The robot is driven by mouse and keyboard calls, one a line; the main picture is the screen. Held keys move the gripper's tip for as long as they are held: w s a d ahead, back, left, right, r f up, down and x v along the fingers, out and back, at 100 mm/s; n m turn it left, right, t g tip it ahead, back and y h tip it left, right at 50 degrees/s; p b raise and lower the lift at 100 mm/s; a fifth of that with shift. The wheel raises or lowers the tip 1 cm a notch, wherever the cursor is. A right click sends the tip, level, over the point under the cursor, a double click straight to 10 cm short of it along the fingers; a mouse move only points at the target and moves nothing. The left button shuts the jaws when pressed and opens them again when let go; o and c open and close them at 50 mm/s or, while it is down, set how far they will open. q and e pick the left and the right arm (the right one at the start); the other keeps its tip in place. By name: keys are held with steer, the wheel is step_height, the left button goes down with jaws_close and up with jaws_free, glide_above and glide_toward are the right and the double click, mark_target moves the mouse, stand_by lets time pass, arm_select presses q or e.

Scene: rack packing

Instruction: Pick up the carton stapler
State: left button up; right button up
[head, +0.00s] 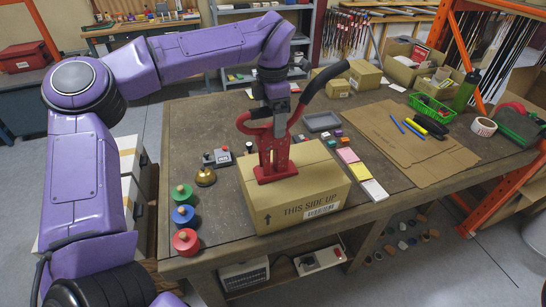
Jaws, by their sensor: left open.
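The carton stapler (274,160) is red with black-gripped handles. It stands upright on top of a closed cardboard box (295,197) marked "THIS SIDE UP". One handle loops to the left and a longer one rises to the upper right. My left gripper (281,112) comes down from above at the stapler's upper part, between the two handles. It is open; its fingers partly overlap the stapler, and I cannot tell whether they touch it. My right gripper is not in view.
Left of the box are a brass bell (205,177), a small grey device (217,158) and several colored spools (183,215). Right are label stacks (362,173), a grey tray (321,122) and flat cardboard (410,145) with pens. An orange rack upright (508,185) stands at the right.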

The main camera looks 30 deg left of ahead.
arm_select(q)
steer(key=shift+w+f, duration=0.1)
steer(key=shift+f, duration=1.1)
jaws_close()
steer(key=shift+r, duration=0.2)
steer(key=shift+r, duration=0.1)
